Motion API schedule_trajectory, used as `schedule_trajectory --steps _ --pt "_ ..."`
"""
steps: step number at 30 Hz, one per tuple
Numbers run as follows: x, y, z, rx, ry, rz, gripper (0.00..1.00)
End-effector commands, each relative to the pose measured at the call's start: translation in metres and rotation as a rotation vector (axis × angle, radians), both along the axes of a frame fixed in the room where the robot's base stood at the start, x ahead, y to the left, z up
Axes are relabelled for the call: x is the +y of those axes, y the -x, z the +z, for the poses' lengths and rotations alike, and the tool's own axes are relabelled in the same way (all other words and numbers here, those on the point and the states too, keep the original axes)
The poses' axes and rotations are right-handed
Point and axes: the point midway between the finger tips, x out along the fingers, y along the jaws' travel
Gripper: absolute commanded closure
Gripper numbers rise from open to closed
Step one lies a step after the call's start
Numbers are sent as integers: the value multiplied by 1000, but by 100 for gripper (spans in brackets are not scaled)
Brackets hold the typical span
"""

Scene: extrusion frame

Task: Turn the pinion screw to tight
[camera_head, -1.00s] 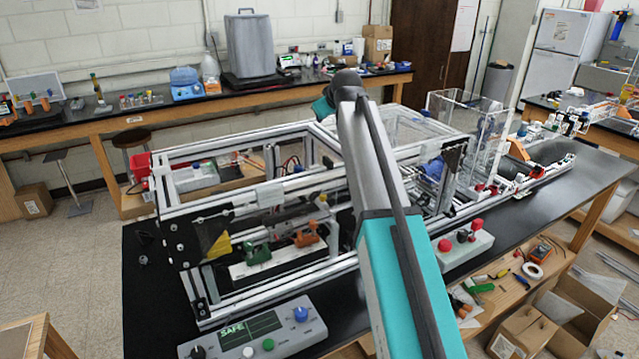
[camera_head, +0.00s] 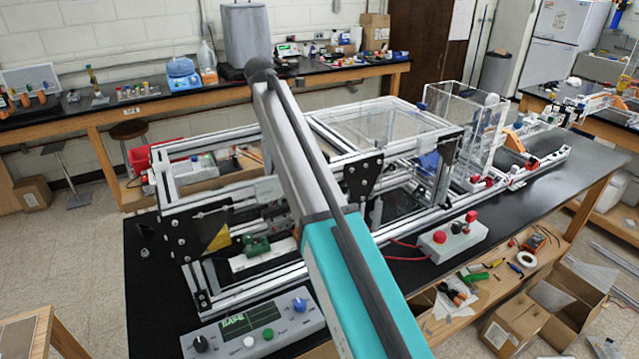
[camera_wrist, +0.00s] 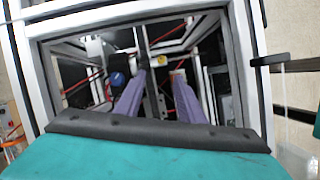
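The extrusion frame (camera_head: 200,160) stands on the black bench, its silver bars forming an open box. My arm crosses in front of it in the head view and hides part of its middle; my gripper cannot be seen there. In the wrist view my gripper (camera_wrist: 157,84) has its two purple-grey fingers apart, with nothing visible held between them. The fingers point into the frame opening (camera_wrist: 36,80). A blue knob (camera_wrist: 117,79) shows left of the fingers, and a small yellowish disc (camera_wrist: 162,60) shows beyond the tips. I cannot tell which part is the pinion screw.
A control panel (camera_head: 302,325) with a green display sits at the bench's front. A green part (camera_head: 256,246) lies inside the frame. A box with red buttons (camera_head: 452,240) and a clear-walled enclosure (camera_head: 468,125) stand to the right. Cartons and tools lie on the lower shelf.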

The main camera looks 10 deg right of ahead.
Motion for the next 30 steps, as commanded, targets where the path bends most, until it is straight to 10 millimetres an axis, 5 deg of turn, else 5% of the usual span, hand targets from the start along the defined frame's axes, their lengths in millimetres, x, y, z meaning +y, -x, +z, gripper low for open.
schedule_trajectory --steps 17,30 --pt "-4 1 -6 10 3 3 65" --pt "-23 3 -49 11 3 3 65"
